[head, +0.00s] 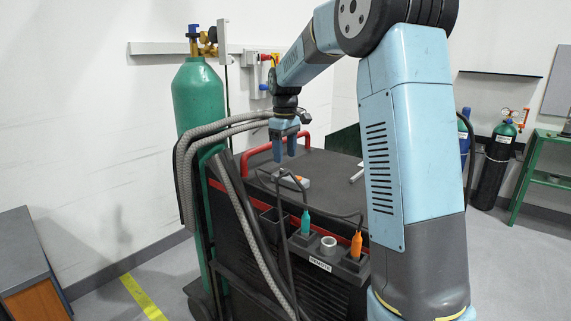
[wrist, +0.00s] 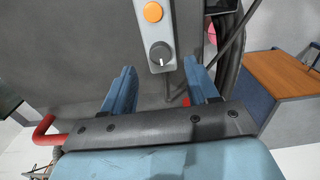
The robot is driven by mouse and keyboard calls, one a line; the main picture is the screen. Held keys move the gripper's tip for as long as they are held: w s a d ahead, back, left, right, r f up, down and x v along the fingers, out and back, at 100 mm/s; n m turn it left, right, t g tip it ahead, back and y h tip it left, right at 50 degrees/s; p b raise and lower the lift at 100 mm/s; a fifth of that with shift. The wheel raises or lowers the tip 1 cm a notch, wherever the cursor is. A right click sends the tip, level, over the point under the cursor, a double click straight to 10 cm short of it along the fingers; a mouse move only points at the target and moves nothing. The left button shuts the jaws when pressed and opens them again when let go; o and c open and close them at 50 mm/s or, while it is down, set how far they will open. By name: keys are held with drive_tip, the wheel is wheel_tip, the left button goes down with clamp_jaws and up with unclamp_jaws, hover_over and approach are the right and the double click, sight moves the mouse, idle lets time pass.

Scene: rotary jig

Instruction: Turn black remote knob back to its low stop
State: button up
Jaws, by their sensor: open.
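The grey remote (head: 292,182) lies on the dark top of the machine in the head view, with an orange part on it. My gripper (head: 285,158) points down above the remote. In the wrist view my gripper (wrist: 160,72) has its two blue fingers apart, one on each side of the knob, with space between each finger and the knob. The knob is too small to make out in the head view.
The machine top (head: 330,170) has a red rail (head: 262,146) at its back left. Thick grey hoses (head: 185,165) and a green gas cylinder (head: 197,95) stand at the left. Black cables and teal and orange plugs (head: 357,243) are at the machine's front.

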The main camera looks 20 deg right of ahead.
sight(285, 170)
wheel_tip(285, 170, up, 9)
drive_tip(key=shift+f, duration=0.15)
idle(0.4)
drive_tip(key=s+r+m+t, duration=0.1)
drive_tip(key=s+r+m, duration=0.15)
drive_tip(key=s, duration=0.75)
drive_tip(key=s+d+f+m+t, duration=0.1)
drive_tip(key=s+f, duration=0.3)
drive_tip(key=s, duration=0.9)
drive_tip(key=s+f+m+t, duration=0.3)
drive_tip(key=s+f+m, duration=0.1)
drive_tip(key=s, duration=1)
drive_tip(key=shift+d+t, duration=0.3)
drive_tip(key=shift+d, duration=0.1)
drive_tip(key=shift+s, duration=0.1)
